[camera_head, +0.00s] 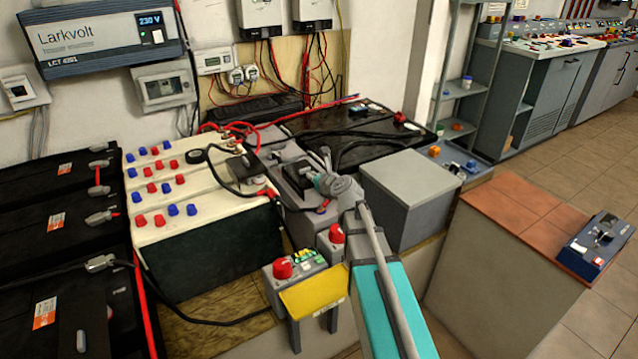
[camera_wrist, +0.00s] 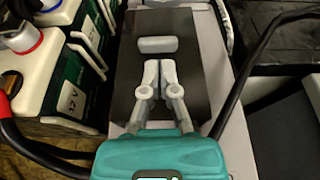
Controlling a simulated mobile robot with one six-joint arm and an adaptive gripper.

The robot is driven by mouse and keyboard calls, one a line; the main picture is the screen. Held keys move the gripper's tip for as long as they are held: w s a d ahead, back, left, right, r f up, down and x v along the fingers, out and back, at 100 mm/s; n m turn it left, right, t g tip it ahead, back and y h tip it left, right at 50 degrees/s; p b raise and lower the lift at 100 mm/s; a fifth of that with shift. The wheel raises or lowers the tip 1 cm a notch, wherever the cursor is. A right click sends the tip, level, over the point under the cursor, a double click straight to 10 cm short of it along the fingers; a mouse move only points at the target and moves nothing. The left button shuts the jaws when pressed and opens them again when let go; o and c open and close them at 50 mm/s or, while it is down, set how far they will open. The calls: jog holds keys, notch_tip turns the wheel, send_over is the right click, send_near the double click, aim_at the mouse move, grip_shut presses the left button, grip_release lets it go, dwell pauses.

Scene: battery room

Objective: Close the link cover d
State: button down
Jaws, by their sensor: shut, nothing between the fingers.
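A dark rectangular cover (camera_wrist: 190,85) with a pale grey rounded handle (camera_wrist: 157,45) fills the middle of the wrist view. I see no letter on it, so I cannot tell for sure that it is link cover d. My gripper (camera_wrist: 160,66) is shut and empty, its fingertips just below the handle in the picture; I cannot tell if they touch the cover. In the head view my gripper (camera_head: 314,181) is beside a small black piece (camera_head: 296,176) on the grey battery, probably the same cover. My arm partly hides that spot, and how far the cover stands open is unclear.
A cream battery (camera_head: 205,220) with red and blue caps stands left of my gripper, and a grey box (camera_head: 412,185) stands right. Black cables run close by. A red-knobbed control box (camera_head: 283,271) is in front. Another dark cover with a handle (camera_head: 82,338) is at lower left.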

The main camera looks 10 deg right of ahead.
jog(key=shift+w+a, duration=0.25)
jog(key=shift+w, duration=0.6)
jog(key=w+a, duration=0.1)
jog(key=w, duration=0.4)
jog(key=w+a, duration=0.2)
jog(key=w, duration=0.4)
jog(key=w+a, duration=0.2)
jog(key=w, duration=0.3)
jog(key=shift+w+a, duration=0.2)
jog(key=shift+r, duration=0.1)
jog(key=shift+s+d, duration=0.2)
jog(key=shift+s, duration=0.4)
jog(key=p+v, duration=0.1)
jog(key=v, duration=0.3)
jog(key=p+v, duration=0.1)
jog(key=v, duration=0.3)
jog(key=f+p+v, duration=0.1)
jog(key=v, duration=0.4)
jog(key=shift+s, duration=0.1)
